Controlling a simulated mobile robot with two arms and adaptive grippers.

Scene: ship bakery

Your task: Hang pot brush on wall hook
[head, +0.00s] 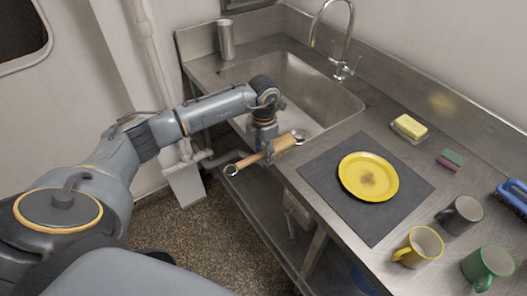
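My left gripper (267,151) reaches in from the left and points down at the front edge of the sink. It is shut on a wooden-handled tool, which looks like the pot brush (284,143). The brush lies slantwise across the fingers, with a metal ring at its lower left end, out over the floor. Its other end is over the sink's front rim, and the bristles cannot be made out. My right gripper is not in view. I cannot make out a wall hook in this view.
A steel sink (318,97) with a tall tap (343,62) is behind the gripper. On the counter are a yellow plate (385,191) on a dark mat (376,228), mugs (426,242), a sponge (451,158), yellow soap (410,127) and a blue brush (513,198). A metal cylinder (226,39) stands behind left.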

